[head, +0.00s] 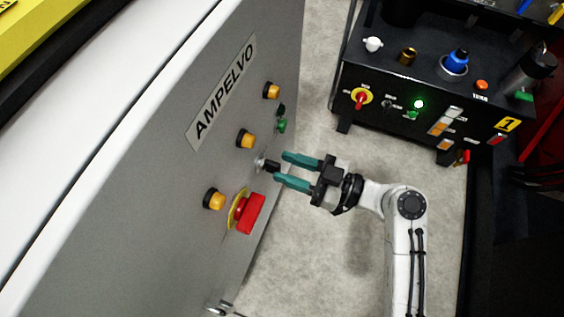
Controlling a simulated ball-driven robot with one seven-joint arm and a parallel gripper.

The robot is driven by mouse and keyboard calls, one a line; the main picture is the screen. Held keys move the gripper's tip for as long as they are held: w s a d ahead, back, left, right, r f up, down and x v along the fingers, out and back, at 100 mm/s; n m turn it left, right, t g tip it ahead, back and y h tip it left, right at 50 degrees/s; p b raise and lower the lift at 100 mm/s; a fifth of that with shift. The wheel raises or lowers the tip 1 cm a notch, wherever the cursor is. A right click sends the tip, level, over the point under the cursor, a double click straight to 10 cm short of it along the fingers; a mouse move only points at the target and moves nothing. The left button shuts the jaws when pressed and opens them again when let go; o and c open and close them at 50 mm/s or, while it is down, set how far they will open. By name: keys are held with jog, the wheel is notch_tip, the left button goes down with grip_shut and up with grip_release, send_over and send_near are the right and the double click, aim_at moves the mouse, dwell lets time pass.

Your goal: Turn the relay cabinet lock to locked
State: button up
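A small key lock (262,164) with a silver collar and a black key or knob (273,167) sits on the grey cabinet panel marked AMPELVO. It is between an amber button and the red mushroom button. My gripper (281,168) points left at the lock. Its two teal fingers are apart, one above and one below the black part in the picture. I see a gap between the fingers, and whether either touches the key is too small to tell. The lock's position markings cannot be read.
The red mushroom button (250,212) on its yellow plate is close below the lower finger. Amber buttons (246,139) and a green button (282,126) are nearby on the panel. A black control unit (430,90) stands at upper right. The grey floor (330,240) is clear.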

aim_at(273, 168)
jog(key=shift+x, duration=1.1)
jog(key=shift+s, duration=0.1)
jog(key=shift+c, duration=0.4)
grip_shut()
